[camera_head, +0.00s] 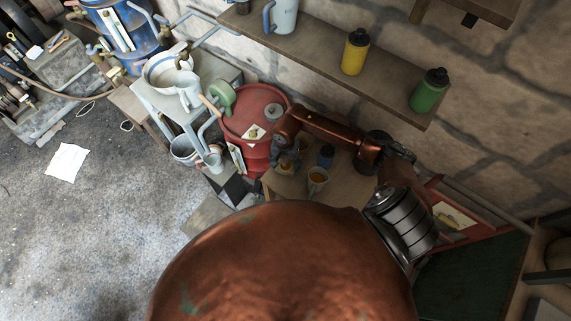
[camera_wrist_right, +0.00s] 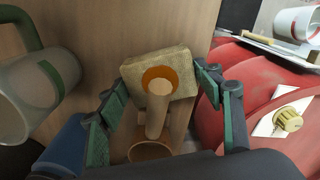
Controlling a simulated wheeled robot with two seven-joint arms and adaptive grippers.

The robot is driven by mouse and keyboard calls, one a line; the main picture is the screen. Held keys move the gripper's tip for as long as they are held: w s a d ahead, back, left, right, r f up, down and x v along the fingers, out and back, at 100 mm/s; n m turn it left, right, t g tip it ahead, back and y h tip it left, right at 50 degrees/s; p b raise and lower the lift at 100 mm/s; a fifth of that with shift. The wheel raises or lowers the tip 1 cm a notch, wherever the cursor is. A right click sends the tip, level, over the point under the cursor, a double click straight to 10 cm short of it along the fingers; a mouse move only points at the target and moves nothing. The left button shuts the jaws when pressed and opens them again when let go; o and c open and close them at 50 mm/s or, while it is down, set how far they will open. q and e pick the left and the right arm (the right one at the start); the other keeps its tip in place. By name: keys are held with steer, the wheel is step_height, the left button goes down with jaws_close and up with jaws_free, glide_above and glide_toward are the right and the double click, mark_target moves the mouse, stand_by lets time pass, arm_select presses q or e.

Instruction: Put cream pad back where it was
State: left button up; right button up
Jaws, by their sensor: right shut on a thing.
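The cream pad (camera_wrist_right: 184,80) is a rough, pale block in the right wrist view, between the green-lined fingers of my right gripper (camera_wrist_right: 163,84). The fingers are shut on its left and right sides. An orange ring with a tan rod (camera_wrist_right: 158,108) shows in front of the pad and hides its middle; I cannot tell if they are joined. In the head view my right gripper (camera_head: 286,162) is low over the wooden table (camera_head: 345,185), beside the red drum. The pad is too small to make out there. My left gripper is not in view.
A mug (camera_head: 318,178) and a blue bottle (camera_head: 326,155) stand close to the gripper. The red drum (camera_head: 238,122) is just left of it. A shelf (camera_head: 320,55) with yellow (camera_head: 354,55) and green (camera_head: 428,92) bottles runs above.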

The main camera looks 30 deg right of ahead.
steer(key=shift+f, duration=0.15)
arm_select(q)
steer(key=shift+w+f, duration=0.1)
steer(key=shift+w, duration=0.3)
arm_select(e)
steer(key=o, duration=1.1)
steer(key=shift+o, duration=0.2)
steer(key=shift+r, duration=0.4)
step_height(320, 180, up, 7)
steer(key=shift+r, duration=0.1)
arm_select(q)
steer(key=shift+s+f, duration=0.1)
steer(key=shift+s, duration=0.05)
